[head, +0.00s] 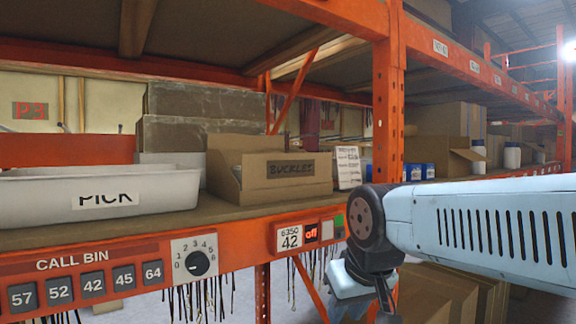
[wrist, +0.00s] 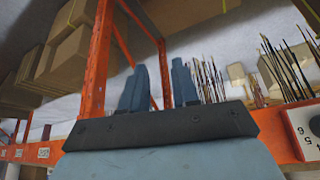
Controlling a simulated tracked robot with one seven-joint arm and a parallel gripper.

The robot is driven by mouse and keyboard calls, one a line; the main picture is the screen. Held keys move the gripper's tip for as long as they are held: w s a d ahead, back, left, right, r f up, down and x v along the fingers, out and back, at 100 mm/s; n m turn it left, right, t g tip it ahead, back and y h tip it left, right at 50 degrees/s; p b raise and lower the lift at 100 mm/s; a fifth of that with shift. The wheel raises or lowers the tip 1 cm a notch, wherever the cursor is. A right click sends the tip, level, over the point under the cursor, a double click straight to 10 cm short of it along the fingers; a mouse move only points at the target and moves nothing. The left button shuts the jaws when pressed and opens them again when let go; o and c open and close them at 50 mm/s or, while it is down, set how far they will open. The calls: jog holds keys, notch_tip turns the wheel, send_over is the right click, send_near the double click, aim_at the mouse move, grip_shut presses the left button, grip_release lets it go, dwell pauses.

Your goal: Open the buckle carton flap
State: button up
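The buckle carton (head: 225,160) is a brown cardboard box on the orange rack's shelf, in the middle of the head view. Its low front panel reads "BUCKLES" (head: 291,168). I cannot tell clearly how its flap lies, and its contents are hidden. My gripper (head: 366,300) hangs below and to the right of the carton, lower than the shelf edge and well apart from it. In the wrist view my gripper (wrist: 158,72) has its two blue fingers apart with nothing between them. The carton is not recognisable in the wrist view.

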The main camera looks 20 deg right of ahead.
jog(key=w+a+r+m+g+h, duration=0.1)
jog(key=w+r+m, duration=0.2)
jog(key=w+r, duration=0.65)
jog(key=w+a+r+m+g+h, duration=0.1)
jog(key=w+r+m, duration=0.35)
jog(key=r, duration=0.85)
jog(key=m+g+h, duration=0.2)
jog(key=m, duration=0.5)
send_near(292, 170)
jog(key=x, duration=0.6)
jog(key=w+d+x, duration=0.1)
jog(key=x, duration=0.2)
jog(key=shift+r, duration=0.3)
jog(key=shift+s, duration=0.1)
grip_shut()
